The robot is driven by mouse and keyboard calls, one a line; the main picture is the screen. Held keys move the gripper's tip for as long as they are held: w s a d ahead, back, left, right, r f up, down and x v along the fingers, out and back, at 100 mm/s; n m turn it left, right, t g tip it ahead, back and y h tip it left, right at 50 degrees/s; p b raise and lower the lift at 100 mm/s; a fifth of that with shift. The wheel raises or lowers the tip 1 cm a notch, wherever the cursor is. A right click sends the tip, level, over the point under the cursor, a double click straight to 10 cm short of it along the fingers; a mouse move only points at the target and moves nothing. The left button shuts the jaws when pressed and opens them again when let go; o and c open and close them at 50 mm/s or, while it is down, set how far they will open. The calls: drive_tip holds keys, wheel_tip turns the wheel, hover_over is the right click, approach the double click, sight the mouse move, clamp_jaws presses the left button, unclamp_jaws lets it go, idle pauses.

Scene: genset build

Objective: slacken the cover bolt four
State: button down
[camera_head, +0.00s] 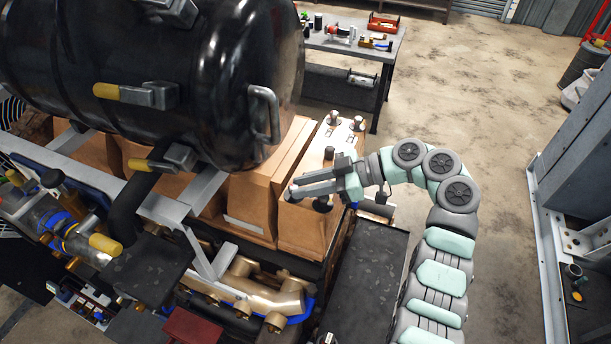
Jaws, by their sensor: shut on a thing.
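The copper-coloured cover (318,160) is the end block of the engine, in the middle of the view. Bolts with dark heads stand on its top, among them a back left bolt (333,117), a back right bolt (357,123) and one just behind my gripper (329,153). Another dark bolt head (322,204) shows just below the fingers. My gripper (294,190) reaches left over the cover, its fingers shut on a small dark bolt at their tips. The fingers hide most of that bolt. No number shows, so I cannot tell which bolt is number four.
A large black tank (150,70) with a metal handle overhangs the engine close on the left. Brass pipes (250,290) lie below the cover. A dark flat platform (365,280) is beside the engine. A workbench (350,40) stands behind; open floor lies to the right.

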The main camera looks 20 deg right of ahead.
drive_tip(key=shift+w+r+n+g+y+p, duration=0.15)
drive_tip(key=shift+n+g+p, duration=0.15)
drive_tip(key=shift+p, duration=1)
drive_tip(key=shift+s+n+g+y+p, duration=0.15)
drive_tip(key=shift+n+g+p, duration=0.15)
drive_tip(key=shift+p, duration=0.95)
drive_tip(key=shift+w+f+p, duration=0.1)
drive_tip(key=shift+f+p, duration=0.15)
drive_tip(key=shift+p, duration=0.2)
drive_tip(key=c, duration=1.2)
unclamp_jaws()
drive_tip(key=shift+d+r, duration=0.1)
